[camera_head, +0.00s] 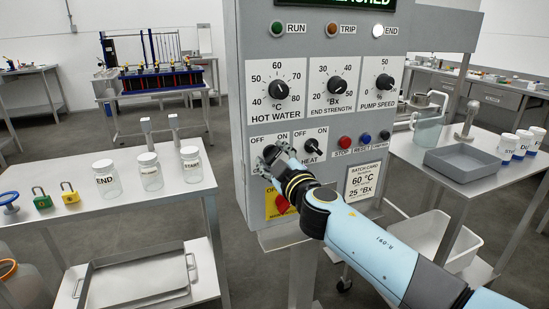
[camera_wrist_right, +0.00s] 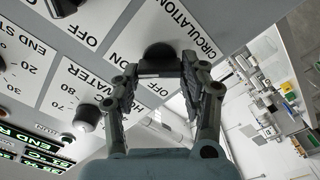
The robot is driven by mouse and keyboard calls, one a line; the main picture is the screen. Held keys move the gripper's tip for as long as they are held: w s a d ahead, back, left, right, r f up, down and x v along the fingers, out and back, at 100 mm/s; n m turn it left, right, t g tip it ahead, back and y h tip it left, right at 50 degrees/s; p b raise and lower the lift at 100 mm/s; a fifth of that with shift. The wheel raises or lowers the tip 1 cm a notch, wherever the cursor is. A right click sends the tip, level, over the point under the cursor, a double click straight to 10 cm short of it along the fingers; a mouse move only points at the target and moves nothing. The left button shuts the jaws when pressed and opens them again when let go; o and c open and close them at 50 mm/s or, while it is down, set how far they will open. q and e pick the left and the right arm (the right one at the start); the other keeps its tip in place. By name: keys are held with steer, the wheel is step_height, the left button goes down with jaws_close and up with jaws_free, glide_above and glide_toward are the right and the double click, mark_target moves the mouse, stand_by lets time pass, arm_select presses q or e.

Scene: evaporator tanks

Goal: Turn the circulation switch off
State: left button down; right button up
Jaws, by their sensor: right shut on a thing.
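The circulation switch is a black knob on the grey control panel (camera_head: 420,30), under OFF and ON marks. My right gripper (camera_head: 270,155) hides it in the head view. In the right wrist view the black knob (camera_wrist_right: 159,57) sits between the two fingers of my right gripper (camera_wrist_right: 160,75), beside the printed word CIRCULATION. The fingers are closed on the knob. Which mark the knob points to cannot be told. My left gripper is not in view.
The heat switch (camera_head: 311,147) is close on the right of my gripper. A red knob (camera_head: 282,204) on a yellow plate is just below. Larger dials sit above, including the hot water dial (camera_head: 279,90). The END lamp (camera_head: 392,30) looks lit white. Jars stand on the left table (camera_head: 120,220).

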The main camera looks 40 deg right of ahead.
steer(key=n, duration=0.3)
steer(key=shift+a+f+n+b, duration=0.1)
steer(key=shift+f+n+b, duration=0.05)
steer(key=shift+n+b, duration=0.25)
steer(key=n, duration=0.4)
steer(key=shift+f+n, duration=0.15)
steer(key=shift+n, duration=0.15)
steer(key=n, duration=0.4)
steer(key=shift+f, duration=0.1)
steer(key=n, duration=0.5)
steer(key=shift+f, duration=0.15)
steer(key=shift+n, duration=0.4)
steer(key=o, duration=1.2)
steer(key=shift+s, duration=0.1)
